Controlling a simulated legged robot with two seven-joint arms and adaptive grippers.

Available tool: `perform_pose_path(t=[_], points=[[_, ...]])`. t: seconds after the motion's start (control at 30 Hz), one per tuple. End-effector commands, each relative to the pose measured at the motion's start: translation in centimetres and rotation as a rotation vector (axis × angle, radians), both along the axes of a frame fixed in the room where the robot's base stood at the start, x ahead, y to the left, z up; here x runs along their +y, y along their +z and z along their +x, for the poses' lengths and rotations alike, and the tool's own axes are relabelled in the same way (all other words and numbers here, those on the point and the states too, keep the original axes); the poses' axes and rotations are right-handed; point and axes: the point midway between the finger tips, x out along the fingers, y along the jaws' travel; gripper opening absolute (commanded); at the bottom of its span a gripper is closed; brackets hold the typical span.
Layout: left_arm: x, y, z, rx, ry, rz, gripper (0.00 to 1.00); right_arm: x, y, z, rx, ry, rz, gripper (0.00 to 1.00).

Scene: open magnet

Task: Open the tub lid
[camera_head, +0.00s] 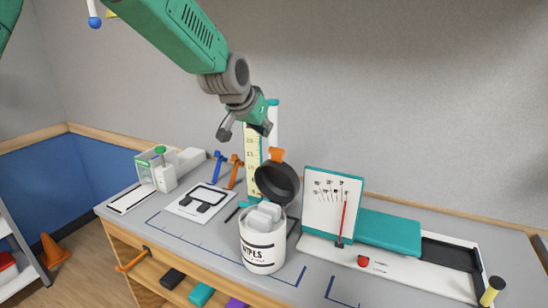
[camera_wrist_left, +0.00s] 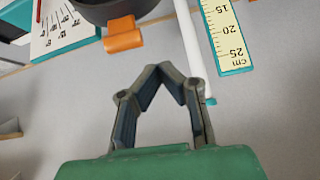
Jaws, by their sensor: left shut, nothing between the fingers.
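The white tub (camera_head: 262,252) labelled WIPES stands on the table, with white wipes (camera_head: 264,215) showing in its mouth. Its black round lid (camera_head: 278,183) is swung up, standing tilted at the tub's back rim. An orange tab (camera_head: 277,155) sticks up from the lid's top edge. In the left wrist view the tab (camera_wrist_left: 124,36) and part of the dark lid (camera_wrist_left: 112,10) show at the top. My left gripper (camera_head: 245,131) is above and left of the lid, apart from it. Its fingertips meet in the left wrist view (camera_wrist_left: 163,68), with nothing between them. My right gripper is not in view.
A yellow ruler (camera_head: 253,160) stands behind the tub. A white board with a red pointer (camera_head: 344,218) and a teal block (camera_head: 388,233) are to the right. A framed white panel (camera_head: 191,208) and a clear box (camera_head: 147,170) are to the left. The wall rises behind.

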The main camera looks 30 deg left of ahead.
Motion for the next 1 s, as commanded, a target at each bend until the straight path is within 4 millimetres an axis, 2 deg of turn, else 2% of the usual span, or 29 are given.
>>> perform_pose_path(t=[0.03, 0.2, 0.4, 0.53, 0.63, 0.77, 0.9, 1.0], points=[[0.4, -2.1, -1.5, -0.067, 0.003, -0.002, 0.00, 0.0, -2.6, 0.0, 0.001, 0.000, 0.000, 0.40], [0.3, -3.8, -6.2, -0.328, -0.007, -0.012, 0.00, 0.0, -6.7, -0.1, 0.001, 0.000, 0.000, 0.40], [-1.4, -4.2, -12.3, -0.576, -0.033, -0.054, 0.00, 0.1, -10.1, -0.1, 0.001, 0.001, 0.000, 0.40], [-2.3, -3.8, -14.7, -0.665, -0.044, -0.075, 0.00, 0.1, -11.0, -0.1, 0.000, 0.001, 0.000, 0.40], [-2.6, -3.5, -15.4, -0.694, -0.047, -0.081, 0.00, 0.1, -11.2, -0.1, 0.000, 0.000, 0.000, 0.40], [-2.6, -3.7, -14.7, -0.701, -0.048, -0.082, 0.00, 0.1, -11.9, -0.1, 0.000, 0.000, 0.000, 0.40], [-2.6, -4.2, -12.9, -0.701, -0.046, -0.082, 0.00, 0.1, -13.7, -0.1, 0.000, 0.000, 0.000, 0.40], [-2.7, -4.4, -10.7, -0.698, -0.045, -0.082, 0.00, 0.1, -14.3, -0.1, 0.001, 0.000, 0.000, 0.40]])
